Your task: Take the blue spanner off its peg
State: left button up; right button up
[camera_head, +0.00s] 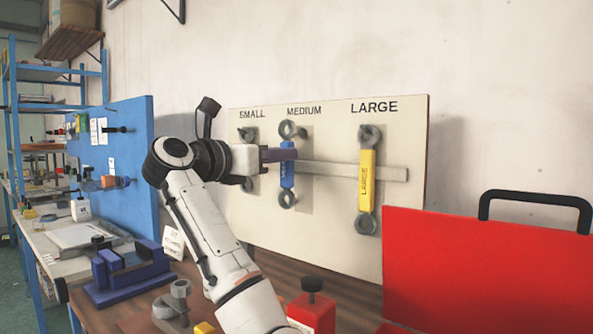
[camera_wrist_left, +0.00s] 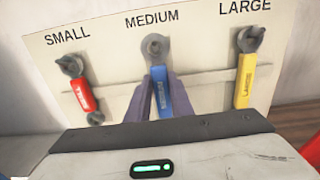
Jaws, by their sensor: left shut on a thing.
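The blue spanner (camera_head: 287,174) hangs upright under the MEDIUM label on the cream tool board (camera_head: 330,240). Its grey upper ring is at the peg, and its lower ring shows below the gripper. My left gripper (camera_head: 290,155) reaches in from the left and is shut on the blue handle. In the left wrist view the blue spanner (camera_wrist_left: 162,90) stands between the fingers, its upper ring still at the peg. The fingers hide part of the handle. My right gripper is not in view.
A yellow spanner (camera_head: 367,180) hangs under LARGE; a red spanner (camera_wrist_left: 82,97) hangs under SMALL. A red case (camera_head: 480,280) stands at the front right.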

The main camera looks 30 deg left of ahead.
pick_arm(q)
jog(key=shift+r, duration=0.1)
jog(key=s, duration=0.6)
jog(key=shift+a+r, duration=0.2)
jog(key=shift+a, duration=0.1)
dwell(0.4)
